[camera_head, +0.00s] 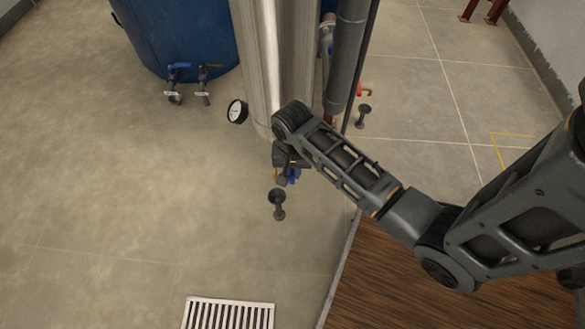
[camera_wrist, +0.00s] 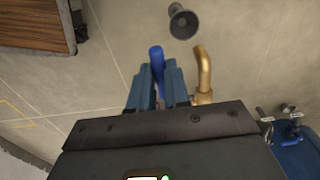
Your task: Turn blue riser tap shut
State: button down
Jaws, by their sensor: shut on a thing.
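The blue tap handle (camera_wrist: 156,58) stands between the two fingers of my gripper (camera_wrist: 159,82) in the wrist view. The fingers are closed on it, and its rounded end sticks out past them. A bent brass pipe (camera_wrist: 204,75) is just right of the fingers. In the head view, my gripper (camera_head: 286,158) is at the foot of the shiny metal column (camera_head: 262,60). A bit of the blue handle (camera_head: 293,177) shows below it. The tap body is mostly hidden by my arm and gripper.
A dark funnel (camera_head: 278,202) stands below my gripper, and another funnel (camera_head: 363,115) stands to the right. A round gauge (camera_head: 237,111) is left of the column. A blue tank (camera_head: 180,30) with two small taps is behind. A floor grate (camera_head: 228,313) lies in front.

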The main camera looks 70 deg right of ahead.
aim_at(292, 177)
jog(key=shift+s+a+f+t+h+p, duration=0.15)
jog(key=shift+f+t+h+p, duration=0.3)
jog(key=shift+h, duration=0.45)
notch_tip(292, 177, down, 2)
jog(key=h, duration=0.2)
jog(key=shift+a+t+h, duration=0.1)
jog(key=shift+t+h, duration=0.2)
jog(key=shift+t, duration=0.05)
jog(key=w+d+f+t+h+b, duration=0.1)
jog(key=d+f+t+h+b, duration=0.3)
jog(key=h+b, duration=0.8)
jog(key=shift+w+f+t, duration=0.3)
jog(key=shift+w+f, duration=0.1)
jog(key=shift+f, duration=0.4)
jog(key=shift+d+h, duration=0.1)
jog(key=shift+h, duration=0.2)
jog(key=c, duration=1.1)
grip_release()
